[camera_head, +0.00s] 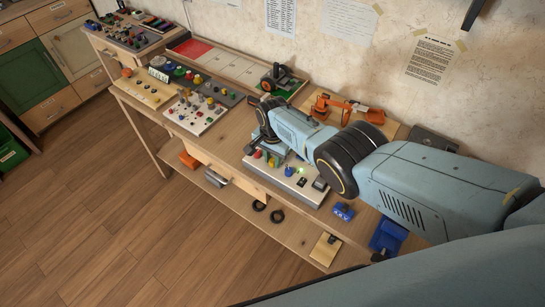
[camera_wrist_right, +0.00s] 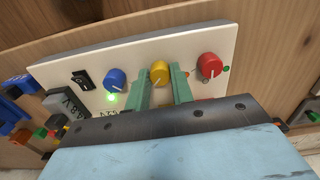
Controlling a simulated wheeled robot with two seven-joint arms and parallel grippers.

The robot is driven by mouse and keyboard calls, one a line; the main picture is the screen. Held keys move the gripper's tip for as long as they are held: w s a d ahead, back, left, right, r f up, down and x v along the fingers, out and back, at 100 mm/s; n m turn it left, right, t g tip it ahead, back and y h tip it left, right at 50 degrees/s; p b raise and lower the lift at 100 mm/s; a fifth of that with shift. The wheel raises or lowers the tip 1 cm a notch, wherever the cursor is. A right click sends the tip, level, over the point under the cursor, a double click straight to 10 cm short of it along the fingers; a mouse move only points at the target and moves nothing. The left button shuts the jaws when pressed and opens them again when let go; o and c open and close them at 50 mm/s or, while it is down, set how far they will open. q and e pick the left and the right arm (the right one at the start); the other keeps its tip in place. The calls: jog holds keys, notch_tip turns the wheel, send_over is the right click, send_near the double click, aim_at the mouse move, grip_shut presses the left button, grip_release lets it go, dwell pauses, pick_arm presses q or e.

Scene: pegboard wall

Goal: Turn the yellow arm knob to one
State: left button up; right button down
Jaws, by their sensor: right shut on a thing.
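The yellow knob (camera_wrist_right: 160,71) sits in the middle of a white control panel (camera_wrist_right: 60,72), between a blue knob (camera_wrist_right: 115,80) and a red knob (camera_wrist_right: 209,66). Its pale pointer mark faces downward in the right wrist view. The green fingers of my right gripper (camera_wrist_right: 163,88) stand on either side of the yellow knob and are shut on it. In the head view my right gripper (camera_head: 271,158) is over the panel (camera_head: 300,187) and mostly hides the yellow knob. My left gripper is not in view.
A green light (camera_wrist_right: 112,98) glows below the blue knob, and a black rocker switch (camera_wrist_right: 83,80) is beside it. The panel stands on a wooden bench (camera_head: 225,140). Another knob panel (camera_head: 195,112) lies to the left, and an orange arm model (camera_head: 345,107) is behind.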

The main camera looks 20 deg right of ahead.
aim_at(273, 160)
jog(key=shift+m, duration=0.3)
dwell(0.4)
jog(key=c, duration=1.2)
grip_release()
jog(key=shift+r, duration=0.1)
notch_tip(273, 160, up, 6)
jog(key=p, duration=0.5)
notch_tip(273, 160, up, 7)
jog(key=p, duration=0.3)
jog(key=shift+r, duration=0.15)
